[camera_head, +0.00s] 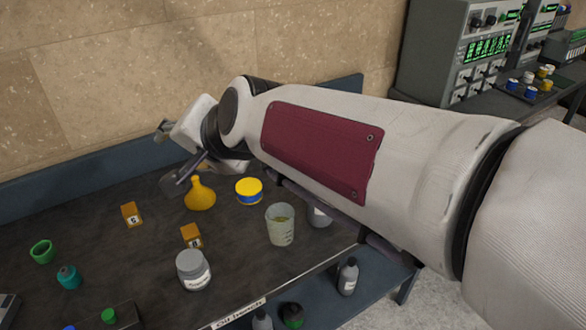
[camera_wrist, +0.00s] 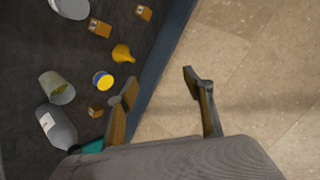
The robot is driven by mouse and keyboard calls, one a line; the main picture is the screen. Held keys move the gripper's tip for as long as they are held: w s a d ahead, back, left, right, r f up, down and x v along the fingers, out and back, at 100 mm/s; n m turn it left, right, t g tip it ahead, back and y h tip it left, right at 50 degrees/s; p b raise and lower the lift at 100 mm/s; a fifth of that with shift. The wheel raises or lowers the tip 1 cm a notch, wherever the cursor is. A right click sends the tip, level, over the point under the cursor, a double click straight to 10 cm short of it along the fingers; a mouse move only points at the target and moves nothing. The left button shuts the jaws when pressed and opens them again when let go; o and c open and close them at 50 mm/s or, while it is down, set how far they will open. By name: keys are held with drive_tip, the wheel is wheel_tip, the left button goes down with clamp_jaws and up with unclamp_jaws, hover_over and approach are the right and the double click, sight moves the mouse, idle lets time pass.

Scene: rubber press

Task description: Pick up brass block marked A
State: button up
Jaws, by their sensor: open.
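Two small brass-coloured blocks show in the head view, one at the left (camera_head: 131,214) and one nearer the middle (camera_head: 191,237). Each has a pale label whose letter is too small to read surely. The wrist view shows three such blocks: two near its top, (camera_wrist: 99,27) and (camera_wrist: 144,12), and one beside my gripper's left finger (camera_wrist: 95,111). I cannot tell which is marked A. My gripper (camera_wrist: 160,86) is open and empty, its fingers spread above the bench's back edge. In the head view my gripper (camera_head: 169,156) is above the back of the bench.
A yellow funnel (camera_head: 200,194), a yellow and blue tin (camera_head: 249,191), a beaker (camera_head: 280,226) and a grey jar (camera_head: 193,271) stand on the dark bench. A green cup (camera_head: 42,251) and teal bottle (camera_head: 69,277) are at left. A raised blue edge (camera_head: 60,190) runs along the back.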

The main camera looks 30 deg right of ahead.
drive_tip(key=w+d+r+m+t+h, duration=0.1)
drive_tip(key=w+d+r+m+t, duration=0.1)
drive_tip(key=w+m, duration=0.45)
drive_tip(key=w+d+r+m+t+h, duration=0.1)
drive_tip(key=w+d+r+m+h, duration=0.2)
drive_tip(key=w, duration=0.7)
drive_tip(key=w+d+f+m+h, duration=0.45)
drive_tip(key=w+d+m, duration=0.5)
drive_tip(key=m, duration=0.35)
drive_tip(key=w+d+f+m+g+h, duration=0.1)
drive_tip(key=d+f+m+g+h, duration=0.45)
drive_tip(key=d+f+m, duration=0.5)
drive_tip(key=s+f+m+g, duration=0.2)
drive_tip(key=f+m, duration=0.2)
drive_tip(key=f, duration=0.1)
drive_tip(key=s+f+m+g+h, duration=0.1)
drive_tip(key=s+f+m+g, duration=0.2)
drive_tip(key=f, duration=0.3)
drive_tip(key=s+d+f+m+g, duration=0.1)
drive_tip(key=s+f+m+g, duration=0.2)
drive_tip(key=f+m, duration=0.1)
drive_tip(key=shift+d+f+m+g+h, duration=0.1)
drive_tip(key=shift+f+m+g+h, duration=0.25)
drive_tip(key=shift+f, duration=0.45)
drive_tip(key=shift+s+f, duration=0.15)
drive_tip(key=shift+x, duration=1.3)
